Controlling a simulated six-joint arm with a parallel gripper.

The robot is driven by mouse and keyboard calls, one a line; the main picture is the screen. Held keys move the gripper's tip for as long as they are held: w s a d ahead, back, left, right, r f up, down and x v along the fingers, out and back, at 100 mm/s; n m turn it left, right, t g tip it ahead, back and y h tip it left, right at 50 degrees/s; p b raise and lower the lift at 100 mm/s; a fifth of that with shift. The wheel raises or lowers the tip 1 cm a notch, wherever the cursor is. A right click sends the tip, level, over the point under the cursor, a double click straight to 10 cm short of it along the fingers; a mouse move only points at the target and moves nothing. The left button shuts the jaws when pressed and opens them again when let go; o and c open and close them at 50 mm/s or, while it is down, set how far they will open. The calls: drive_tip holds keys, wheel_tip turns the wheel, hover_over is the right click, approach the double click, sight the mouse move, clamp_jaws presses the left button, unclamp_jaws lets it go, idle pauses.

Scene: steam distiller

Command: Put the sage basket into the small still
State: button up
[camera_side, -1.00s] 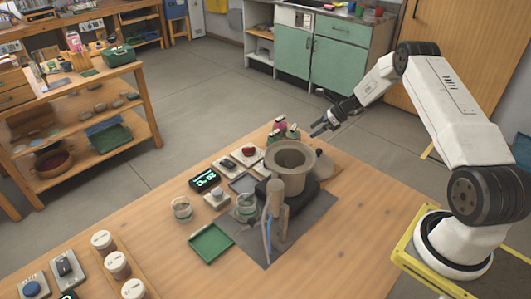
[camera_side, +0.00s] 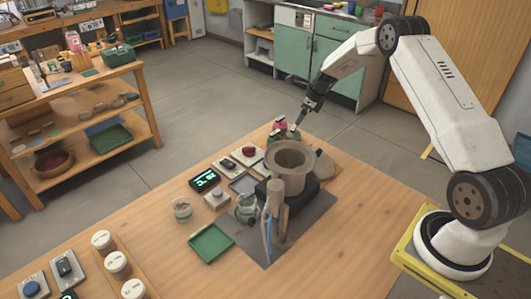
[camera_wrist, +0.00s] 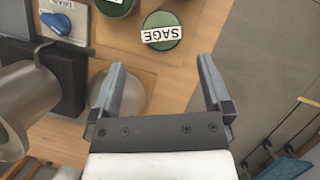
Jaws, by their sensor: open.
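The sage basket (camera_wrist: 162,31) is a round green container with a white label reading SAGE. In the wrist view it lies at the top, ahead of and between my gripper's fingers, apart from them. My gripper (camera_wrist: 160,80) is open and empty. In the side view my gripper (camera_side: 297,122) points down near the small group of baskets behind the still; which of these is sage I cannot tell there. The small still (camera_side: 290,158) is a grey-brown open pot on a dark base. Its side shows at the left of the wrist view (camera_wrist: 25,100).
A grey conical lid (camera_side: 322,165) stands right of the still. A second green basket (camera_wrist: 115,5) is beside the sage one. A blue knob (camera_wrist: 55,22) is at upper left in the wrist view. A glass jar (camera_side: 245,207) and green tray (camera_side: 211,243) are in front.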

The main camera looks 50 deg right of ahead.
sight(294, 127)
drive_tip(key=shift+x, duration=1.1)
drive_tip(key=shift+w+f, duration=0.1)
drive_tip(key=shift+f, duration=0.05)
drive_tip(key=shift+x, duration=2.4)
drive_tip(key=shift+c, duration=0.2)
clamp_jaws()
drive_tip(key=shift+w+r, duration=0.1)
drive_tip(key=shift+r, duration=0.1)
